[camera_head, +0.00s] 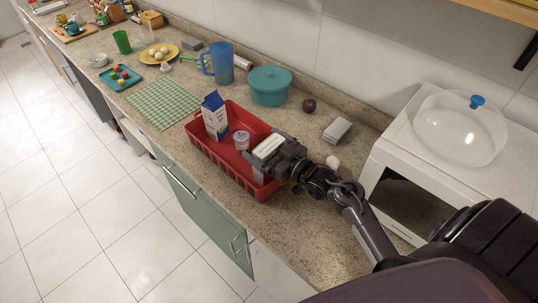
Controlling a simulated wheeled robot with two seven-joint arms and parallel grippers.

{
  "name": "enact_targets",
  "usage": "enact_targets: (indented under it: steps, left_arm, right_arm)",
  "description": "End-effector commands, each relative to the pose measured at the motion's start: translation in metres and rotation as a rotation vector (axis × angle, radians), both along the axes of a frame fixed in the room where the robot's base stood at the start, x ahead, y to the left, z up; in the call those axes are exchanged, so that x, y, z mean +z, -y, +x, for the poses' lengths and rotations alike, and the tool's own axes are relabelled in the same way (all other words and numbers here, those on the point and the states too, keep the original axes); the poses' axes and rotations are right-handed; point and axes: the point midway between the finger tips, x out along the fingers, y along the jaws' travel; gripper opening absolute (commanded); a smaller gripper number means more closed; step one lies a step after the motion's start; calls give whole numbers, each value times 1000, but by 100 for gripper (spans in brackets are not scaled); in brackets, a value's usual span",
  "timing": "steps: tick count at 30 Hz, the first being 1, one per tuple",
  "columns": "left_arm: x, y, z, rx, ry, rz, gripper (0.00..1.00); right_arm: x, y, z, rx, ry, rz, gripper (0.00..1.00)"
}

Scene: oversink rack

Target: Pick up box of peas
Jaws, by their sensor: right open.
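A red crate (222,169) stands on the counter near its front edge. A small upright box with a pale top (268,145), which looks like the box of peas, is at the right end of the crate. Its label cannot be read. My right gripper (271,148) comes in from the right and is open, with its fingers at the top of this box, seemingly on either side of it. Whether they touch it cannot be told. The gripper hides part of the box. My left gripper is not in view.
A blue-and-white carton (214,116) and a small cup (241,140) share the crate. Behind are a teal pot (270,86), a blue pitcher (218,64), a dark red fruit (309,105) and a grey-white box (337,130). A white microwave (400,160) stands right.

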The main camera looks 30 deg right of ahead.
Motion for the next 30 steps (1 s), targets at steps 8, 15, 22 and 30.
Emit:
enact_targets:
  steps: [8, 15, 22, 30]
  left_arm:
    - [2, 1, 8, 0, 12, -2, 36]
    - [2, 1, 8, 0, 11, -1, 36]
    - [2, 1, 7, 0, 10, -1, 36]
    - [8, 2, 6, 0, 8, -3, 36]
  right_arm:
    - [-1, -2, 6, 0, -1, -1, 100]
    - [-1, -2, 6, 0, -1, -1, 74]
    - [0, -2, 7, 0, 3, -1, 58]
    - [8, -2, 9, 0, 4, -1, 58]
